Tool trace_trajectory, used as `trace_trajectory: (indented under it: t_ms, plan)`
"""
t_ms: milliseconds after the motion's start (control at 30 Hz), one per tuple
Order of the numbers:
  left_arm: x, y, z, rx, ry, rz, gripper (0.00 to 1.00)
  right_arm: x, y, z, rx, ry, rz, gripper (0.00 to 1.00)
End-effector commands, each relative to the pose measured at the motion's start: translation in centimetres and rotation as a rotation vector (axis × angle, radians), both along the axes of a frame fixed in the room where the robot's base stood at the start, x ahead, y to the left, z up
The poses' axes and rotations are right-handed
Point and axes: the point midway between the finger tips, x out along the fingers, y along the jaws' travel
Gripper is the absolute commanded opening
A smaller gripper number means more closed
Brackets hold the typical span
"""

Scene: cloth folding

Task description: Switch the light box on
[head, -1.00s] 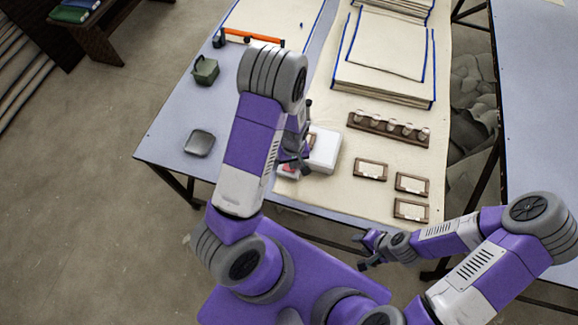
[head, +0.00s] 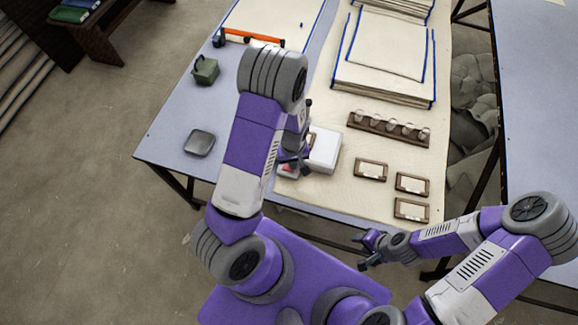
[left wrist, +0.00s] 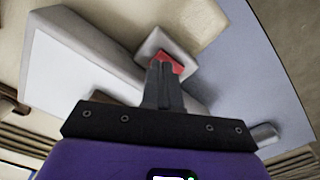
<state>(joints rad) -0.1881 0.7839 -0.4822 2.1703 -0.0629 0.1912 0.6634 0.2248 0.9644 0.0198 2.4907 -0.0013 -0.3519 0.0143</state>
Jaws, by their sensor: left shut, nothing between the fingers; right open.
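The light box (head: 325,148) is a white block with a pale top, lying on the cream cloth at the table's near part. It also shows in the left wrist view (left wrist: 75,85). Beside it sits a small pale switch block with a red top (left wrist: 169,62), partly hidden in the head view (head: 287,170). My left gripper (left wrist: 163,72) is shut and empty, its fingertips over the red top, seeming to be at or just above it; contact cannot be told. My right gripper (head: 365,250) is open and empty, off the table's near edge.
Small framed pieces (head: 371,169) and a rack with several round pieces (head: 388,129) lie right of the light box. Stacked cloths (head: 385,60) lie farther back. A grey dish (head: 199,142) and a green container (head: 206,70) stand at left, with bare table between.

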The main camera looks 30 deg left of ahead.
Motion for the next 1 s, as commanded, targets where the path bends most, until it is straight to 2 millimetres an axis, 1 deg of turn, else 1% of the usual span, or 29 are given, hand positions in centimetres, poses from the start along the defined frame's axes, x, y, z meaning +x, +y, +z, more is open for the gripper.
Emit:
trace_trajectory:
  t_ms: [1000]
  plan:
    - [0.0, 0.0, -1.6, 0.0, 0.0, 0.0, 0.0, 0.0, 0.0, -1.3, 0.0, 0.0, 0.0, 0.43]
